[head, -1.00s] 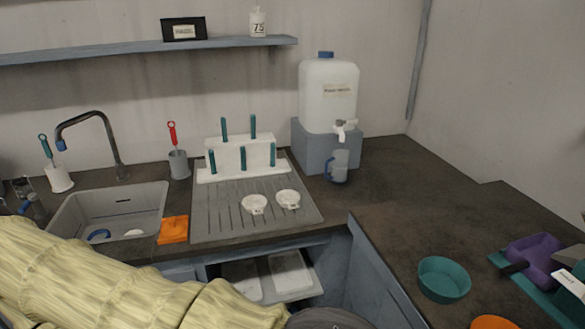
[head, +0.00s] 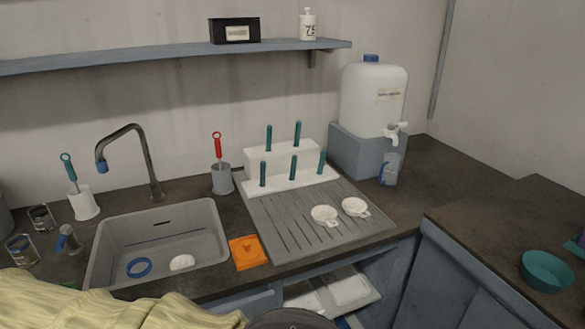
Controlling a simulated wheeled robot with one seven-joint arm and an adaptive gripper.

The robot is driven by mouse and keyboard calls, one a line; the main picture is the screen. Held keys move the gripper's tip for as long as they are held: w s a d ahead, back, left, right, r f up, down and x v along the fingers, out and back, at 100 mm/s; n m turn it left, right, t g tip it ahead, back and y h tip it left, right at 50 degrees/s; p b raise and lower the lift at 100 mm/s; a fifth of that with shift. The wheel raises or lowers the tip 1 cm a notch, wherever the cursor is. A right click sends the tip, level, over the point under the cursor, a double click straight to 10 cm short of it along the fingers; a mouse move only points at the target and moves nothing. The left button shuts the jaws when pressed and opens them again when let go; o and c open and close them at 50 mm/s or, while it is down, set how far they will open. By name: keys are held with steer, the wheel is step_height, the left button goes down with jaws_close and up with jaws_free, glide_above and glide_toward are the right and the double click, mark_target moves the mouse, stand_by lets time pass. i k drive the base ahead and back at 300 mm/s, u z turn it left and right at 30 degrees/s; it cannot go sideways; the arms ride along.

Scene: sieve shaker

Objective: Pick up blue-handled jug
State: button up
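A clear jug with a blue handle (head: 391,168) stands upright on the dark counter, just in front of the blue-grey stand, below the white tap of the water container. Its handle is on its left side. It appears empty, but this is too small to be sure. Another small greyish vessel with a bluish part (head: 68,240) stands left of the sink; its details are unclear. My arm in its yellow cover crosses the bottom left. My gripper is not in view.
The water container (head: 373,100) sits on its stand (head: 352,150). A draining board (head: 277,225) with a peg rack and two white lids lies left of the jug. The sink (head: 205,225), an orange item (head: 246,252) and a teal bowl (head: 547,270) are around. The counter right of the jug is clear.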

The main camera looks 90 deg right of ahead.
mark_target(389, 169)
steer(key=i, duration=0.4)
steer(key=z, duration=3.65)
steer(key=i, duration=0.5)
steer(key=u, duration=0.25)
steer(key=k, duration=0.3)
steer(key=u, duration=1)
steer(key=k, duration=1.05)
steer(key=u, duration=0.2)
steer(key=i, duration=0.95)
steer(key=u, duration=0.05)
